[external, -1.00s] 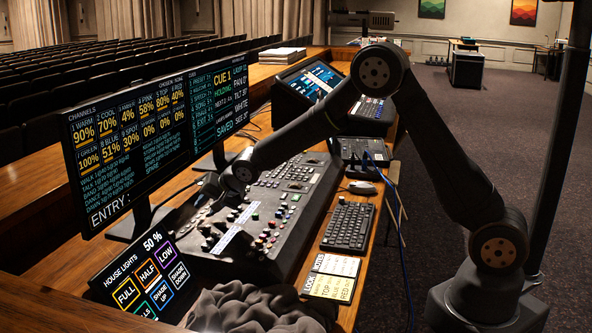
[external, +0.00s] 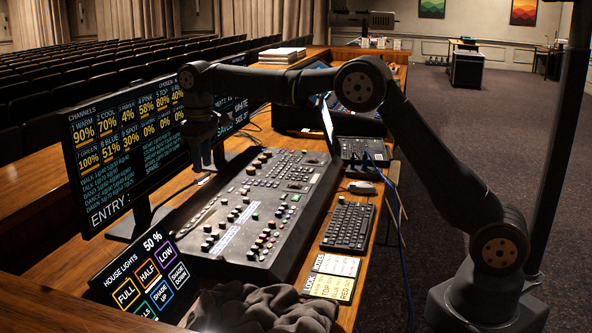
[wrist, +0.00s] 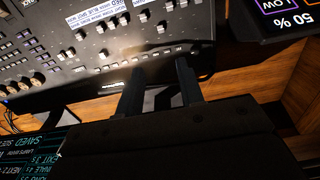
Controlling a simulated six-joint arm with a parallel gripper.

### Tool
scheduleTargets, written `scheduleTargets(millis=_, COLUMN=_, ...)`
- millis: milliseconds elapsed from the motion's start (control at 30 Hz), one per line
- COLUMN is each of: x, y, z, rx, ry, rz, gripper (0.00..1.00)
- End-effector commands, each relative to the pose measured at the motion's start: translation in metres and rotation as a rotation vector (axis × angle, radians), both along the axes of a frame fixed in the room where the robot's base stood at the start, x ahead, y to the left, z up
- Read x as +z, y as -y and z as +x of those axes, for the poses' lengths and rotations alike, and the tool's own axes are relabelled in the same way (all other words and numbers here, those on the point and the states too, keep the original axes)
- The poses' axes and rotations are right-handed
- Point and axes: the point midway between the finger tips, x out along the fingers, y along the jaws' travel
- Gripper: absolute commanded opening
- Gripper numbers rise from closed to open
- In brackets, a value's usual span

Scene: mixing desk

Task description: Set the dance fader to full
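The black mixing desk (external: 297,232) lies on the wooden table, with rows of small fader caps and buttons on its top. In the wrist view the desk (wrist: 60,92) fills the upper left, with grey fader caps (wrist: 160,27) and white label strips (wrist: 95,14). The labels are too small to read, so I cannot tell which fader is the dance one. My gripper (wrist: 160,84) is open and empty, with a clear gap between its dark fingers. It hangs above the desk's monitor-side edge; in the external view its fingers are hard to make out against the monitor.
A large monitor (external: 100,213) stands left of the desk, close to my wrist. A house lights touch panel (external: 140,275) sits at the front left. A keyboard (external: 348,226), mouse (external: 362,188) and label cards (external: 328,286) lie right of the desk. Crumpled grey cloth (external: 260,310) lies in front.

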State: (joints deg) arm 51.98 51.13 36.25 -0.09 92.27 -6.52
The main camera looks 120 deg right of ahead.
Motion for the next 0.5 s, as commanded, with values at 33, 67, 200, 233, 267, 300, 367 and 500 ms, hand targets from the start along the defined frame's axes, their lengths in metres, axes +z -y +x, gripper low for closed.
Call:
scheduleTargets(millis=33, x=-0.001, y=-0.001, z=0.0, rx=0.008, ry=-0.003, rz=0.006, gripper=0.35)
scheduleTargets(millis=67, x=-0.002, y=-0.001, z=0.0, rx=0.01, ry=-0.004, rz=0.008, gripper=0.35)
scheduleTargets(millis=200, x=-0.02, y=-0.002, z=0.0, rx=0.011, ry=-0.005, rz=0.009, gripper=0.35)
scheduleTargets(millis=233, x=-0.025, y=-0.002, z=-0.001, rx=0.01, ry=-0.005, rz=0.009, gripper=0.35)
scheduleTargets(millis=267, x=-0.031, y=-0.002, z=-0.001, rx=0.01, ry=-0.006, rz=0.01, gripper=0.35)
scheduleTargets(millis=300, x=-0.04, y=-0.002, z=-0.001, rx=0.01, ry=-0.006, rz=0.01, gripper=0.35)
scheduleTargets(millis=367, x=-0.053, y=-0.002, z=-0.001, rx=0.009, ry=-0.006, rz=0.01, gripper=0.35)
scheduleTargets(millis=500, x=-0.084, y=-0.002, z=-0.001, rx=0.009, ry=-0.005, rz=0.009, gripper=0.35)
